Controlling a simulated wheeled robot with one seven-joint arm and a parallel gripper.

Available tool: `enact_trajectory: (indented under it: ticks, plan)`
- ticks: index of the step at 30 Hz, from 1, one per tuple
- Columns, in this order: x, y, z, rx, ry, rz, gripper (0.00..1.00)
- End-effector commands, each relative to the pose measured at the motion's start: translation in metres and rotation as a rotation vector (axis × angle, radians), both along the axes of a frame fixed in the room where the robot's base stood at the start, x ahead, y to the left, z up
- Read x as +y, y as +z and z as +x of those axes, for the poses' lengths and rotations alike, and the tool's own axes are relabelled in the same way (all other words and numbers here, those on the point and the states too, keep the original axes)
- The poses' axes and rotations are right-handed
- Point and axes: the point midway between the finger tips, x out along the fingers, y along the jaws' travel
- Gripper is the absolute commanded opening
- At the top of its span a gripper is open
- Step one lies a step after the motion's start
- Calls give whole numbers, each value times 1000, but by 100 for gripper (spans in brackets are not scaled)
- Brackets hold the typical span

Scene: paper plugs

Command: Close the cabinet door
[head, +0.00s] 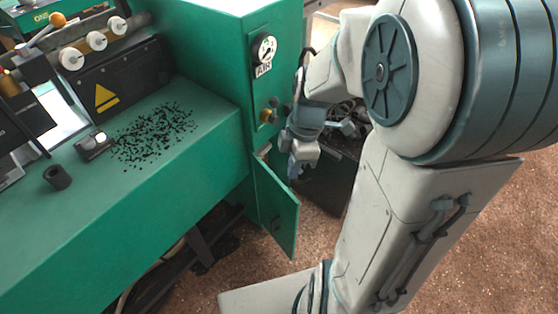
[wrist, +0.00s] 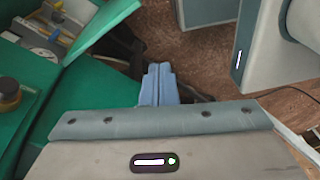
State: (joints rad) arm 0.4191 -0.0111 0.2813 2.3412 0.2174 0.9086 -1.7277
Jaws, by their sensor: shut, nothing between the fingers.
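The green cabinet door (head: 276,207) stands open in the head view, low on the green cabinet (head: 205,45) below the air gauge. It sticks out towards the lower right, with a small latch or handle on its face. My gripper (head: 294,174) is just above and beside the door's upper right corner, pointing down. I cannot tell whether it touches the door. In the wrist view its blue fingers (wrist: 158,84) are together, with nothing between them. My arm hides part of the area right of the cabinet. Which green panel in the wrist view is the door is unclear.
An air gauge (head: 264,48) and a brass knob (head: 267,116) sit on the cabinet's face above the door. A green bench (head: 130,190) with scattered black bits stands left. A dark bin with cables (head: 347,118) is behind my gripper. Brown floor is open at right.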

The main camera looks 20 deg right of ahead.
Motion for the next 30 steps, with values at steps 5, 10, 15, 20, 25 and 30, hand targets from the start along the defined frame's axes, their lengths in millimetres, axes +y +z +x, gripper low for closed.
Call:
enact_trajectory:
  ticks: [5,10,15,20,25,30]
  plan:
    - [-3,-55,11,-17,263,97,0]
    - [-3,-76,17,-47,420,158,0]
    - [-2,-85,18,-60,475,180,0]
    - [5,-105,15,-59,478,181,0]
    - [16,-141,10,-57,478,182,0]
    - [27,-175,6,-57,478,181,0]
